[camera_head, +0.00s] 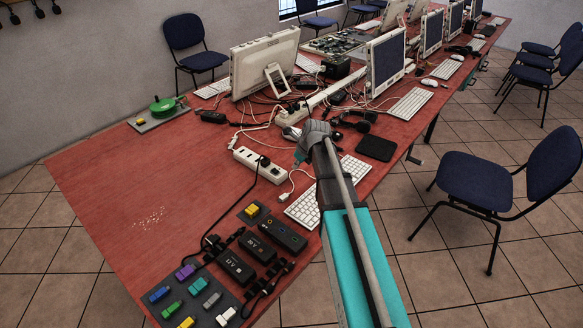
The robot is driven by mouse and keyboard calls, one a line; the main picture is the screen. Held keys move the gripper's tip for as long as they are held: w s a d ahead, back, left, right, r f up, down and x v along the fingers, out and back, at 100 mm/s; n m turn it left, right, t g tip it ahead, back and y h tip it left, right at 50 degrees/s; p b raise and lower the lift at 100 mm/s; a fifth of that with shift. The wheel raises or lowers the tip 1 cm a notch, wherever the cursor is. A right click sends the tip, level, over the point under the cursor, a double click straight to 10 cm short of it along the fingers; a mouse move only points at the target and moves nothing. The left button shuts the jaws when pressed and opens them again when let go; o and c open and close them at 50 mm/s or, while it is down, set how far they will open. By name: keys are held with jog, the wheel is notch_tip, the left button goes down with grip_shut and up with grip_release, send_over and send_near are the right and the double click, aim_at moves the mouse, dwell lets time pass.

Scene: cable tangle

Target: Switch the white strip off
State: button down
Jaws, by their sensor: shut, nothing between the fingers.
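The white power strip (259,166) lies on the red table (140,195), left of my arm. A black plug sits in it, and its cable runs toward the near left; a white plug end lies by its right end. The strip's switch and its position are too small to tell. My gripper (298,160) is shut and empty, pointing down just right of the strip's right end. I cannot tell its height above the table. My arm hides part of the table and keyboard behind it.
A white keyboard (304,208) lies near my arm. Another white block (285,116) lies among cables behind the strip. Monitors (265,62) stand behind. The table's left part is mostly clear.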

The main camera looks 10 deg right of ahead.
aim_at(279, 175)
jog(key=shift+b+x, duration=4.35)
jog(key=shift+x, duration=0.5)
jog(key=shift+w+a+r+p, duration=0.2)
jog(key=shift+w+a, duration=0.35)
jog(key=shift+w, duration=0.25)
jog(key=shift+w+a+r+p, duration=0.2)
jog(key=shift+w+a, duration=0.35)
jog(key=shift+w, duration=0.25)
